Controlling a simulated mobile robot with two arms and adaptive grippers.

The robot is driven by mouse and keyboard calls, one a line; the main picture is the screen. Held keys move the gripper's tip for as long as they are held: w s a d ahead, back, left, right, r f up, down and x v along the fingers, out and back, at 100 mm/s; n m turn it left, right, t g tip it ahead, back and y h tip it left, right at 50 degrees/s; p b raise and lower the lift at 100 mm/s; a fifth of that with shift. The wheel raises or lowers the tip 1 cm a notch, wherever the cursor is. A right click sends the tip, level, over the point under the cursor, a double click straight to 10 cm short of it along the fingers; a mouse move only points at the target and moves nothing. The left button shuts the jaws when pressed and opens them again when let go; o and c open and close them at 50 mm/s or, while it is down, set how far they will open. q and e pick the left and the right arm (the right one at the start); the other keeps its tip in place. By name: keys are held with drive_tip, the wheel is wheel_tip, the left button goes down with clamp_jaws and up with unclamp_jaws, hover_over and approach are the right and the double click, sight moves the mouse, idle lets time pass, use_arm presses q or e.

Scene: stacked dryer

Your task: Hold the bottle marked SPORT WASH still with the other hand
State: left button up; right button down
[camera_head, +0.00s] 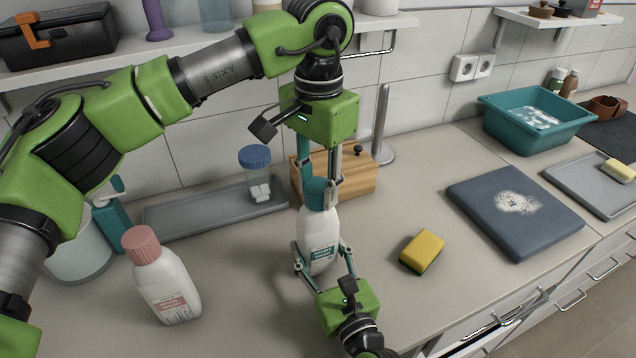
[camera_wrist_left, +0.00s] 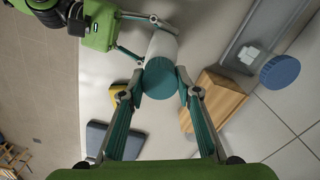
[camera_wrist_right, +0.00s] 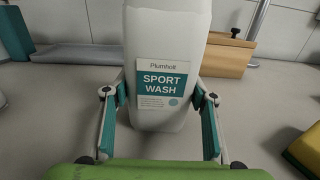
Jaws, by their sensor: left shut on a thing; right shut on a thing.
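The SPORT WASH bottle (camera_head: 319,238) is white with a teal cap (camera_head: 316,192) and stands upright on the counter. Its label (camera_wrist_right: 162,85) faces the right wrist camera. My left gripper (camera_head: 320,187) comes down from above and is shut on the teal cap; in the left wrist view the cap (camera_wrist_left: 160,78) sits between its fingers. My right gripper (camera_head: 322,254) reaches in from the front, low on the bottle, and is shut on the bottle's body with one finger on each side. The far side of the bottle is hidden.
A white bottle with a pink cap (camera_head: 166,285) stands to the left. Behind are a wooden box (camera_head: 362,178) and a grey tray (camera_head: 190,219) with a blue-lidded jar (camera_head: 257,172).

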use_arm(q)
drive_tip(key=shift+m, duration=1)
drive_tip(key=o, duration=0.7)
drive_tip(key=shift+r, duration=2.3)
drive_tip(key=shift+c, duration=0.4)
